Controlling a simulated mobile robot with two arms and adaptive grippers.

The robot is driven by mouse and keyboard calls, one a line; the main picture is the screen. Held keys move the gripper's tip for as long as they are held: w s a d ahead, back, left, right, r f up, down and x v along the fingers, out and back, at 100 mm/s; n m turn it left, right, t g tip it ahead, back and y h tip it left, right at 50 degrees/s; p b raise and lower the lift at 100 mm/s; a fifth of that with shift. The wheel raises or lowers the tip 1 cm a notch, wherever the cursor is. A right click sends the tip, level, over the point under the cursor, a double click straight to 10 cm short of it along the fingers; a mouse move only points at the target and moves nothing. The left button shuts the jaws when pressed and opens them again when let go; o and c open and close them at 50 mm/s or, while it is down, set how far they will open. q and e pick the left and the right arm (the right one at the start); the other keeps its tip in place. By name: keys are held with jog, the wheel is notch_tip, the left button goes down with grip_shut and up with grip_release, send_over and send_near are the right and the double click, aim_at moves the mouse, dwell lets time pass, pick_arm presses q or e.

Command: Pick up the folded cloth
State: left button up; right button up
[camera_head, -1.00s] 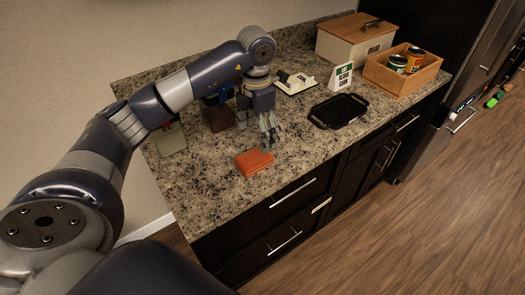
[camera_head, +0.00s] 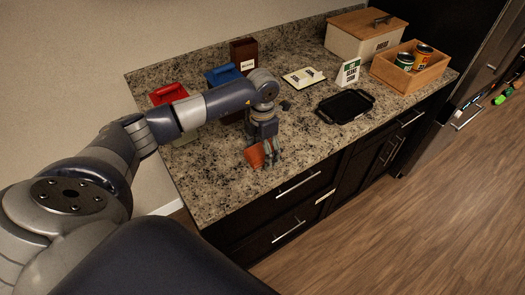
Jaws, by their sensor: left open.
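The folded cloth (camera_head: 255,157) is an orange-red block near the front edge of the granite counter. My left gripper (camera_head: 270,152) points down at it, with its fingers at the cloth's right part and hiding some of it. The gripper is open. I cannot tell whether the fingers touch the cloth or whether it is tilted. My right gripper is not in view.
A black tray (camera_head: 345,107) lies to the right on the counter (camera_head: 220,190).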

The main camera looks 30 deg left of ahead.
pick_arm(q)
jog(key=shift+c, duration=0.6)
jog(key=shift+s, duration=0.1)
jog(key=c, duration=1)
jog(key=shift+c, duration=0.2)
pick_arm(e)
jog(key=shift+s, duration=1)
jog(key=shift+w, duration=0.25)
pick_arm(q)
jog(key=shift+r, duration=0.1)
jog(key=shift+r+b, duration=0.45)
notch_tip(320, 180, up, 2)
jog(key=shift+r+b, duration=0.1)
jog(key=shift+b, duration=0.6)
jog(key=s+d+r+b, duration=0.1)
jog(key=d+b, duration=0.1)
jog(key=d, duration=0.6)
jog(key=s+d+b, duration=0.2)
jog(key=d+b, duration=0.1)
jog(key=d, duration=0.4)
jog(key=shift+s+d+r, duration=0.25)
jog(key=shift+d+r, duration=0.1)
jog(key=shift+r, duration=0.05)
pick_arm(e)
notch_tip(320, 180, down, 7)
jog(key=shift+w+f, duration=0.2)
